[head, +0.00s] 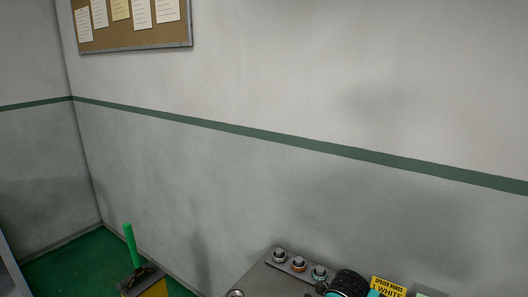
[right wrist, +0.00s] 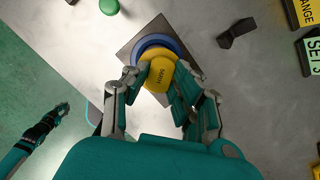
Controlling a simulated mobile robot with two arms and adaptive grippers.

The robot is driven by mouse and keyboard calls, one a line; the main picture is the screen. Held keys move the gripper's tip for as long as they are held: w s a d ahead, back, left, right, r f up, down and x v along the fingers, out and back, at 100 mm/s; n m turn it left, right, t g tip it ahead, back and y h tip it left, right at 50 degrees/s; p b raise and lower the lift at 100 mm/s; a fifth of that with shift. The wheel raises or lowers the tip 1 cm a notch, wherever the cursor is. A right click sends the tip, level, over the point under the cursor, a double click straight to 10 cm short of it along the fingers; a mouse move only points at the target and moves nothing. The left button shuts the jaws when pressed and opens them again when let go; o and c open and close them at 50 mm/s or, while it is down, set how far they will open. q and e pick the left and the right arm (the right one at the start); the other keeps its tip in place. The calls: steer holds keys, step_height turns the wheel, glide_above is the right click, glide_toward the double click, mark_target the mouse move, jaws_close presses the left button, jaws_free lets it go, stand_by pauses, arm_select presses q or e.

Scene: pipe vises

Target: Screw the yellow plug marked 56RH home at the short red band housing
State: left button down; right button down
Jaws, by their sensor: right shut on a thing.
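In the right wrist view, my right gripper (right wrist: 160,80) is shut on a round yellow plug (right wrist: 160,72). Its fingers lie on both sides of the plug. Dark marking shows on the plug's face, too small to read surely. The plug is over a round fitting with a blue ring (right wrist: 150,44), on a square dark plate (right wrist: 124,53). How deep the plug sits in it is hidden. No red band shows. What looks like my left gripper (right wrist: 60,110) is at the left, over the green floor and away from the plug; its opening is unclear.
In the right wrist view, a green round piece (right wrist: 109,7), a black block (right wrist: 237,36) and yellow labels (right wrist: 303,12) are around the fitting. In the head view, banded fittings (head: 299,264) stand on a bench corner by a yellow sign (head: 387,287). A green-handled item (head: 129,245) stands beyond it.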

steer(key=m, duration=0.4)
steer(key=shift+m+h, duration=0.4)
steer(key=shift+a, duration=0.1)
steer(key=m, duration=0.2)
steer(key=shift+m+h+p, duration=0.3)
steer(key=shift+m+p, duration=0.1)
steer(key=shift+m+g, duration=0.3)
steer(key=shift+m, duration=0.7)
steer(key=m+p, duration=0.1)
steer(key=m, duration=0.2)
steer(key=shift+w+a+g+h, duration=0.1)
steer(key=shift+a+g+h, duration=0.05)
steer(key=shift+g+h, duration=0.15)
steer(key=shift+m, duration=0.8)
